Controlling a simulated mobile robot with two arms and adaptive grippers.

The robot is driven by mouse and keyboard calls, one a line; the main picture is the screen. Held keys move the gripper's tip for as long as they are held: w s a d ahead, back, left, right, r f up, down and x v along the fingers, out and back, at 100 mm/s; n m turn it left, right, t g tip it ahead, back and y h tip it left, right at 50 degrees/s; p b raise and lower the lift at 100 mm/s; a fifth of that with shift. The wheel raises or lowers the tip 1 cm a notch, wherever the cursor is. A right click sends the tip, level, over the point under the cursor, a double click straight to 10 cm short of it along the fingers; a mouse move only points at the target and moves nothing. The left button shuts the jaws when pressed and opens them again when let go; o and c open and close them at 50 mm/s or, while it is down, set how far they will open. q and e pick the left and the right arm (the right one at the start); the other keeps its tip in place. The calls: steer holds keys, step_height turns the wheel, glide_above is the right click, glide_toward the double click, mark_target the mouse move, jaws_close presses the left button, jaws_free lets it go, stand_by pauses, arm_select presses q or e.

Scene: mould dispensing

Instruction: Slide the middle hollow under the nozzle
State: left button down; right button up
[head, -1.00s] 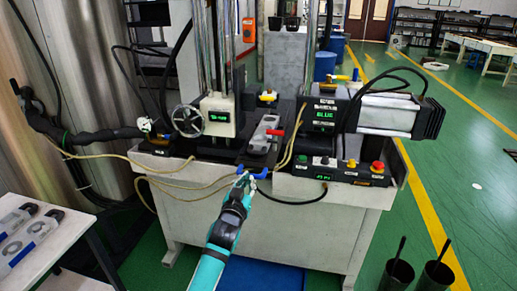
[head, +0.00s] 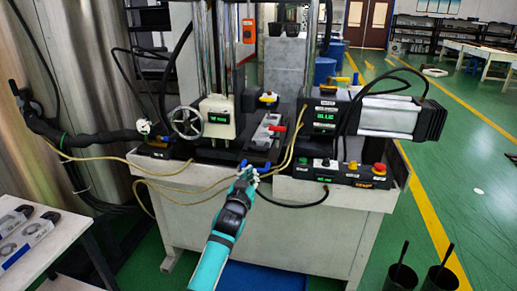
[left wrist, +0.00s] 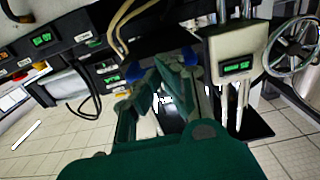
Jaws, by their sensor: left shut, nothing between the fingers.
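The grey mould (head: 265,134) lies on the dark bed of the machine, right of the left press head. Its separate hollows are too small to tell apart. A blue handle (head: 265,170) sits at the bed's front edge. My left gripper (head: 247,170) is shut and empty beside this handle; I cannot tell whether they touch. In the left wrist view, its fingers (left wrist: 158,85) are near blue parts (left wrist: 190,57). The nozzle cannot be made out. My right gripper is not in view.
The press head (head: 217,117) with a green display and a handwheel (head: 186,122) stand left of the mould. A control panel (head: 340,172) is at the right. Yellowish hoses (head: 180,178) cross the front. A white table (head: 50,245) stands at lower left.

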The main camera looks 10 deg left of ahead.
arm_select(q)
steer(key=shift+w+b, duration=0.55)
steer(key=shift+w, duration=0.25)
stand_by(0.4)
steer(key=s+p, duration=0.6)
steer(key=s, duration=0.1)
stand_by(0.6)
